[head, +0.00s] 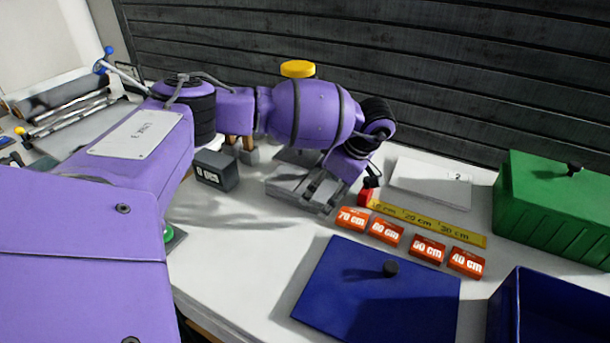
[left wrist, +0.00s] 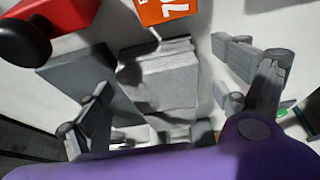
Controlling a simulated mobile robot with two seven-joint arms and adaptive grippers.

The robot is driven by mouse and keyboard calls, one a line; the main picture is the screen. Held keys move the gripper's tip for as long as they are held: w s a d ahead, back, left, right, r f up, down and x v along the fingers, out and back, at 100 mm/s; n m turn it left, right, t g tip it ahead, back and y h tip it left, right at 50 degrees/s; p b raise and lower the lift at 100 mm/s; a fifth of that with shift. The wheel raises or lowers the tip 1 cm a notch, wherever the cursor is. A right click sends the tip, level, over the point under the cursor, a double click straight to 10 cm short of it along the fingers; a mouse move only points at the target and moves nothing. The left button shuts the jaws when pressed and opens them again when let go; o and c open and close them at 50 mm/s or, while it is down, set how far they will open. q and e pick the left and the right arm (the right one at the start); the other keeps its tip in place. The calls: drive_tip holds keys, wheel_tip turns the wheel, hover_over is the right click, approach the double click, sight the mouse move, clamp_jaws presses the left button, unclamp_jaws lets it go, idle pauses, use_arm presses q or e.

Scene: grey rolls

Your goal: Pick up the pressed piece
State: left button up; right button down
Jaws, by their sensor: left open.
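A pale grey block with a rough, layered surface (left wrist: 165,75), which looks like the pressed piece, lies in the middle of the left wrist view. A dark grey flat plate (left wrist: 75,70) is beside it on the left. My left gripper (head: 322,190) points down over the grey metal fixture (head: 285,188) in the head view. In the left wrist view its fingers are spread wide, one on each side of the block, and hold nothing. I cannot tell how far above the block they are. In the head view the block is not clear among the grey parts. My right gripper is not in view.
A red part with a black knob (left wrist: 52,18) is close to the gripper. Orange length blocks (head: 386,232) and a yellow ruler (head: 430,223) lie in front. A dark box (head: 216,170) stands left, a blue lid (head: 375,295) in front, a green box (head: 555,205) right.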

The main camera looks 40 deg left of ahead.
use_arm(q)
drive_tip(key=shift+a+f, duration=0.1)
drive_tip(key=shift+f, duration=0.2)
drive_tip(key=c, duration=1.3)
drive_tip(key=shift+r, duration=0.1)
drive_tip(key=shift+c, duration=0.2)
